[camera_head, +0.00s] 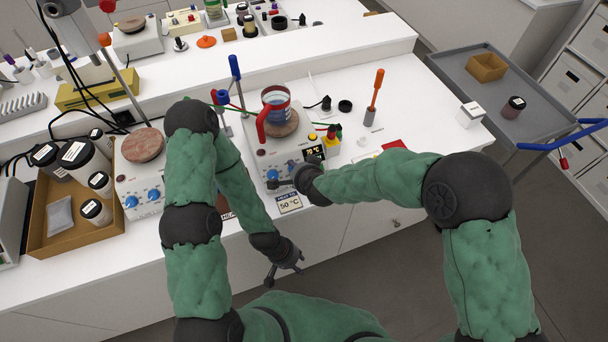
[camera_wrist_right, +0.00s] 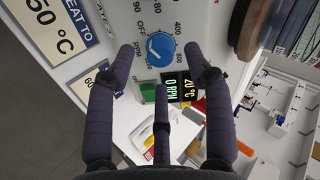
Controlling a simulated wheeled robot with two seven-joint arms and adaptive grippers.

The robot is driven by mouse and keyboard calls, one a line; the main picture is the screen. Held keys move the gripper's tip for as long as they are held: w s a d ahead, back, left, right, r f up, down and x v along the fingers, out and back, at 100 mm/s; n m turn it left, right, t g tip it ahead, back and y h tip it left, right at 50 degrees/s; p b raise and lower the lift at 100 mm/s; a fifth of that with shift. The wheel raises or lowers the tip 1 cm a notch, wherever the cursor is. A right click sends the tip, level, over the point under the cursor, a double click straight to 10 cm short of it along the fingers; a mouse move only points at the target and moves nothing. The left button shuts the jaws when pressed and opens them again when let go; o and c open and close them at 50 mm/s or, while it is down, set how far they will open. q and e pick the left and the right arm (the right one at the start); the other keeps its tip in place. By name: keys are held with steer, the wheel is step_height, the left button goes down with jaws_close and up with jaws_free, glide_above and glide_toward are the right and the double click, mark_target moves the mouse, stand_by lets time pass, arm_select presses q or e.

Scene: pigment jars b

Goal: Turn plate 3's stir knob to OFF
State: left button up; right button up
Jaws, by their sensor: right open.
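A white hot plate (camera_head: 265,150) stands on the bench with a beaker (camera_head: 276,100) on its round top. Its number cannot be read. One blue knob (camera_head: 272,174) shows on its front in the head view. In the right wrist view, a blue knob (camera_wrist_right: 160,48) with OFF and RPM marks sits just ahead of my right gripper (camera_wrist_right: 161,65). Its spread fingers are open around the knob's sides, with no clear contact. A display (camera_wrist_right: 180,88) beside it reads 0 RPM. My left gripper (camera_head: 285,268) hangs empty in front of the bench, fingers spread.
A "50 °C" card (camera_head: 289,203) lies below the plate's front. Another hot plate (camera_head: 140,180) and a cardboard tray of jars (camera_head: 60,235) stand to the left. A grey cart (camera_head: 455,65) is at right.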

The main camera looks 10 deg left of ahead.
steer(key=v, duration=0.9)
steer(key=shift+s+r, duration=0.15)
steer(key=s+d+f+n+g+h+b, duration=0.1)
steer(key=d+f+g+b, duration=0.1)
steer(key=d+f, duration=0.6)
steer(key=s+d+f+n+g+h+b, duration=0.15)
steer(key=d+f, duration=0.35)
steer(key=f, duration=0.7)
steer(key=s+d+f+n+g+y+b, duration=0.1)
steer(key=s+d+f+g+b, duration=0.2)
steer(key=s+d+f, duration=0.4)
steer(key=s+f, duration=0.6)
steer(key=f, duration=0.1)
steer(key=shift+f+g, duration=0.35)
